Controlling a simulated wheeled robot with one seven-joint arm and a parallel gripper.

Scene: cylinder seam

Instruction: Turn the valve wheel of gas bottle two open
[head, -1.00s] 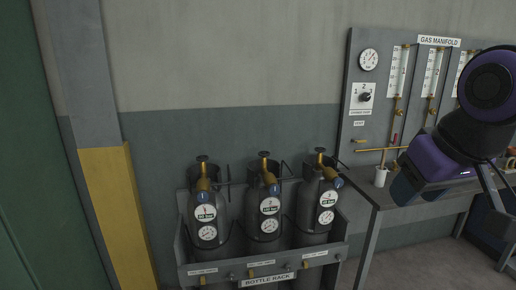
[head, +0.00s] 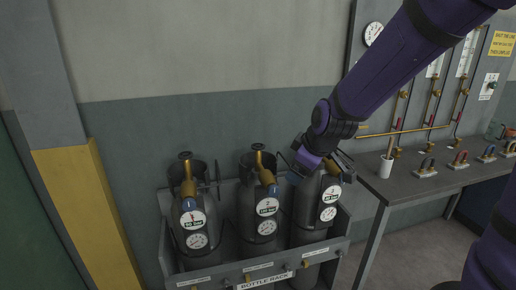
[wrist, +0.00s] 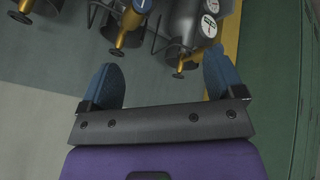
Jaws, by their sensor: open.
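Gas bottle two (head: 247,215) is the middle of three grey bottles, with a brass valve and a dark valve wheel (head: 258,147) on top. In the wrist view the bottles appear upside down, and its wheel (wrist: 117,52) lies beyond my fingers, left of the middle. My gripper (wrist: 158,85) is open, with nothing between its blue fingers. In the head view my gripper (head: 315,170) is right of bottle two's valve, over the top of bottle three (head: 308,215), whose wheel it hides. I see no contact with bottle two's wheel.
Bottle one (head: 190,225) stands left in the bottle rack (head: 215,277), its wheel (head: 185,155) clear. A yellow-based post (head: 85,215) is at the left.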

